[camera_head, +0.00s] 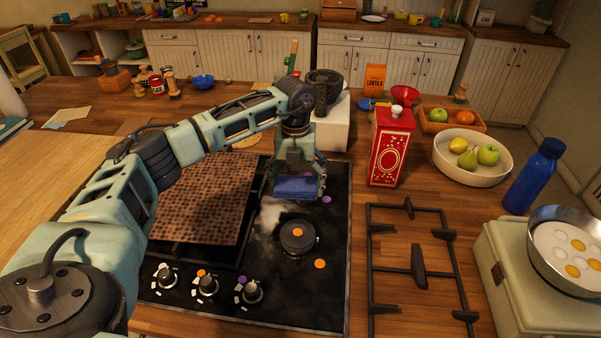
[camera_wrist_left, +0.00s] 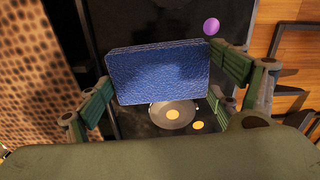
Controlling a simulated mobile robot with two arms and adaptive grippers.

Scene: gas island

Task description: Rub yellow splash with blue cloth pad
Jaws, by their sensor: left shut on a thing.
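My left gripper (camera_head: 299,178) is shut on the blue cloth pad (camera_head: 296,188) and holds it over the back right part of the black hob (camera_head: 335,285). The pad also shows between the fingers in the left wrist view (camera_wrist_left: 157,75). A yellow-orange spot (camera_head: 320,264) lies on the hob near its right front. Another yellow-orange spot (camera_head: 297,232) is on the round burner (camera_head: 296,243). Both spots are apart from the pad. I cannot tell whether the pad touches the hob. My right gripper is not in view.
A purple spot (camera_head: 326,199) and a whitish smear (camera_head: 268,216) mark the hob. A brown perforated sheet (camera_head: 200,200) covers its left side. A red tin (camera_head: 391,145), a black pan grate (camera_head: 418,262) and a blue bottle (camera_head: 533,177) stand to the right.

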